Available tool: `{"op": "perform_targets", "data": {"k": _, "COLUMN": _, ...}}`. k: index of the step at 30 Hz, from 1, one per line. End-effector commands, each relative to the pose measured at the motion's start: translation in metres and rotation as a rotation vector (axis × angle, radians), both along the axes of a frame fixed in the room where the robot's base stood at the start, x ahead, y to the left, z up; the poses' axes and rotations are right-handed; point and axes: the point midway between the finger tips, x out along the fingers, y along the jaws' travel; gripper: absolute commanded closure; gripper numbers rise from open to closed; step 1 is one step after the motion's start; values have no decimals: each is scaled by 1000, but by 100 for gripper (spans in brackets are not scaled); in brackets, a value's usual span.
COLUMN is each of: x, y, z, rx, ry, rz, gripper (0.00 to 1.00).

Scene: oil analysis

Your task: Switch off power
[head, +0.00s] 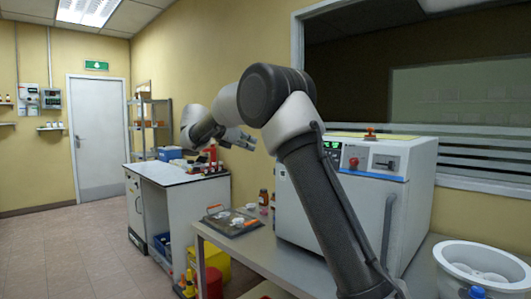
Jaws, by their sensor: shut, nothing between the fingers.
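A white cabinet-like machine (306,196) stands on the bench at the right. The panel on its upper front has a green-lit display (332,146), a red knob or button (353,162) and a dark switch plate (385,163). I cannot read the switch position. My arm rises in front of the machine and hides part of its front. My gripper (243,139) is small in view, left of the machine and apart from it, above the gap between the benches. It looks shut and empty.
A metal tray (232,228) with orange handles and brown bottles (263,198) sit left of the machine. A white lab bench (150,176) stands behind, left. A white basin (484,265) is at lower right. Grey boxes (50,98) hang on the far wall. Floor is free at left.

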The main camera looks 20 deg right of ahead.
Motion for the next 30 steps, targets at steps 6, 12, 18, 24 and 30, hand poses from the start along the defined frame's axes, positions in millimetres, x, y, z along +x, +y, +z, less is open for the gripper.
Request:
{"op": "perform_targets", "data": {"k": 6, "x": 0, "y": 0, "z": -1, "rx": -7, "ry": 25, "rz": 10, "gripper": 100}}
{"op": "perform_targets", "data": {"k": 12, "x": 0, "y": -1, "z": -1, "rx": -6, "ry": 25, "rz": 10, "gripper": 100}}
{"op": "perform_targets", "data": {"k": 18, "x": 6, "y": -18, "z": -9, "rx": -6, "ry": 25, "rz": 7, "gripper": 100}}
{"op": "perform_targets", "data": {"k": 24, "x": 19, "y": -55, "z": -25, "rx": -5, "ry": 25, "rz": 6, "gripper": 100}}
{"op": "perform_targets", "data": {"k": 30, "x": 32, "y": -91, "z": -41, "rx": -5, "ry": 25, "rz": 7, "gripper": 100}}
